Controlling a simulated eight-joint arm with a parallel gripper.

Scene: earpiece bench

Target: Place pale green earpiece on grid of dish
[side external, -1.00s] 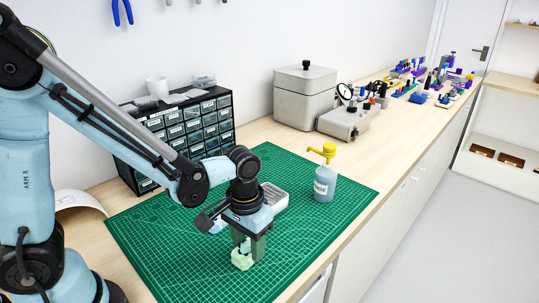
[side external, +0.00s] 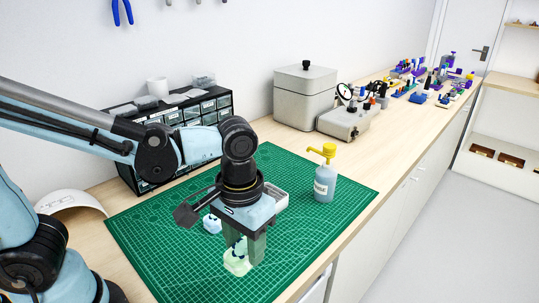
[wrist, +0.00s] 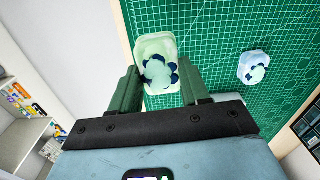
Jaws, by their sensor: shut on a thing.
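My gripper (side external: 248,254) points down over the front part of the green mat. It is shut on the pale green earpiece (side external: 236,264), and its fingers hide part of it. In the wrist view the pale green earpiece (wrist: 156,46) sits between the two fingertips (wrist: 158,74), with dark blue spots on it. I cannot tell how high it is above the mat. The dish (side external: 279,199) is a grey metal tray on the mat, behind and right of my gripper; the wrist body hides part of it and its grid.
A pale blue earpiece (side external: 212,224) lies on the mat (side external: 335,215) left of my gripper. A bottle with a yellow pump (side external: 325,184) stands right of the dish. A drawer cabinet (side external: 195,112) stands at the back.

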